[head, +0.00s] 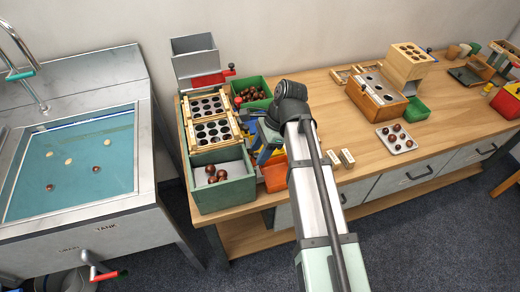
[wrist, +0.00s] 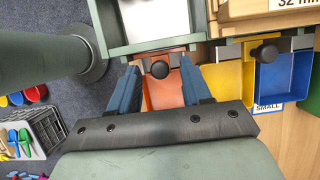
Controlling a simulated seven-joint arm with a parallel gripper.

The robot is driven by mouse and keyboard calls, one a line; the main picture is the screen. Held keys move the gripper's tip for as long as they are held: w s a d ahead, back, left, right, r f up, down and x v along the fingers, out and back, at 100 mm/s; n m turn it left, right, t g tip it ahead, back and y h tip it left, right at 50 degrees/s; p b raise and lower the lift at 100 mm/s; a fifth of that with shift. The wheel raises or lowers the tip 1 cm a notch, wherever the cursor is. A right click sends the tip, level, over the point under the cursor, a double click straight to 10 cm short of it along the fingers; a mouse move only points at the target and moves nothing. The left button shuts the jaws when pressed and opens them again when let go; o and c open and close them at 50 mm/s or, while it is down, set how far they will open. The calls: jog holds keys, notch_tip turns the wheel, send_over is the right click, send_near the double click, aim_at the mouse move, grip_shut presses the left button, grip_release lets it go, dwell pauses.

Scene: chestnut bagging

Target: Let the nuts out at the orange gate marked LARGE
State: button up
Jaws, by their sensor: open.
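In the wrist view, an orange chute or bin (wrist: 165,92) lies under my gripper (wrist: 161,66), with a dark round knob (wrist: 160,70) at its top edge. My gripper is open, and its two blue fingers show on either side of this knob, not closed on it. I cannot tell the depth between fingertips and knob. No LARGE mark is readable. In the head view, the orange bin (head: 275,177) sits at the table's front edge, partly hidden by my arm. Brown nuts (head: 217,174) lie in the green box (head: 225,195) left of it.
In the wrist view, a yellow bin (wrist: 229,82) and a blue bin (wrist: 283,80) stand to the right; a label SMALL (wrist: 268,107) is by the blue one. The holed sorting trays (head: 212,131) and another green box of nuts (head: 250,92) stand behind. A sink (head: 75,165) is at left.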

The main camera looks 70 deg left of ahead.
grip_shut()
dwell(0.5)
